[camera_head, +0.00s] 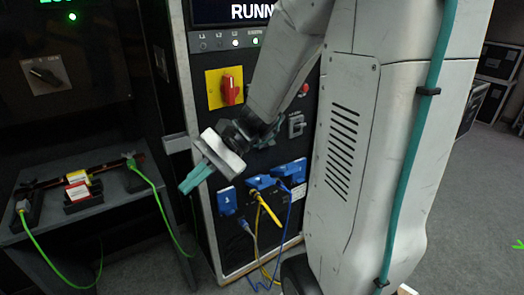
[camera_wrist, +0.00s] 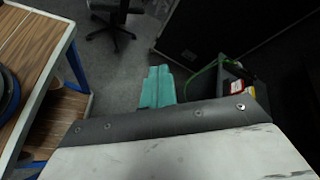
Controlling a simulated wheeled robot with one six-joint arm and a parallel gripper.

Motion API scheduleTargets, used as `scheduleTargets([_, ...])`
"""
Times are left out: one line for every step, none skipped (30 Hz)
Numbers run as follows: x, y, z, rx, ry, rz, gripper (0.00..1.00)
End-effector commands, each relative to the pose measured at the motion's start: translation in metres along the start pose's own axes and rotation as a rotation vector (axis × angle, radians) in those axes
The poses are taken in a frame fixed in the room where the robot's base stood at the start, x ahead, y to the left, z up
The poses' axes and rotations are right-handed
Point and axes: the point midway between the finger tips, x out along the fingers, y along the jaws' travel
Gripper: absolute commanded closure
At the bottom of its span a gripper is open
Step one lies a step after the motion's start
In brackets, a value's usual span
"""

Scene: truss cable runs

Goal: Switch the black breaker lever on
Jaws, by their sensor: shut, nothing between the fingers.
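My gripper (camera_head: 190,184) has teal fingers and is shut and empty. It points down and left, in front of the left edge of the power cabinet (camera_head: 262,150). Its fingers also show, closed together, in the wrist view (camera_wrist: 157,90). A small switch with a pale frame (camera_head: 296,125) is on the cabinet face, right of my gripper and partly beside my arm. I cannot tell whether it is the black breaker lever or how it is set. A black rotary handle (camera_head: 45,76) is on the dark cabinet at the left. The wrist view shows no lever.
A red rotary switch (camera_head: 230,92) on a yellow plate is above my gripper. Blue connectors (camera_head: 228,202) with yellow and blue cables are below it. A dark bench (camera_head: 110,215) with green cables stands at the left. The wrist view shows a wooden table (camera_wrist: 28,50) and open floor.

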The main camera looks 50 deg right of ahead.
Motion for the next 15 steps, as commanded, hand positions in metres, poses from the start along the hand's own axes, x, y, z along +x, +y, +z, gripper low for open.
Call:
scheduleTargets([-0.01, -0.008, -0.024, 0.092, -0.019, -0.12, 1.0])
scheduleTargets([-0.016, -0.014, -0.037, 0.137, -0.028, -0.194, 1.0])
scheduleTargets([-0.026, -0.02, -0.056, 0.197, -0.038, -0.293, 1.0])
scheduleTargets([-0.035, -0.023, -0.071, 0.24, -0.042, -0.368, 1.0])
scheduleTargets([-0.044, -0.026, -0.086, 0.284, -0.046, -0.445, 1.0])
scheduleTargets([-0.058, -0.027, -0.107, 0.34, -0.046, -0.546, 1.0])
scheduleTargets([-0.07, -0.026, -0.124, 0.381, -0.045, -0.624, 1.0])
scheduleTargets([-0.082, -0.024, -0.141, 0.421, -0.042, -0.703, 1.0])
scheduleTargets([-0.098, -0.018, -0.163, 0.472, -0.034, -0.807, 1.0])
scheduleTargets([-0.111, -0.012, -0.18, 0.511, -0.027, -0.887, 1.0])
scheduleTargets([-0.124, -0.005, -0.197, 0.548, -0.017, -0.966, 1.0])
scheduleTargets([-0.141, 0.008, -0.219, 0.595, -0.002, -1.069, 1.0])
scheduleTargets([-0.154, 0.019, -0.235, 0.627, 0.012, -1.144, 1.0])
scheduleTargets([-0.166, 0.031, -0.249, 0.657, 0.028, -1.215, 1.0])
scheduleTargets([-0.181, 0.048, -0.267, 0.695, 0.048, -1.306, 1.0])
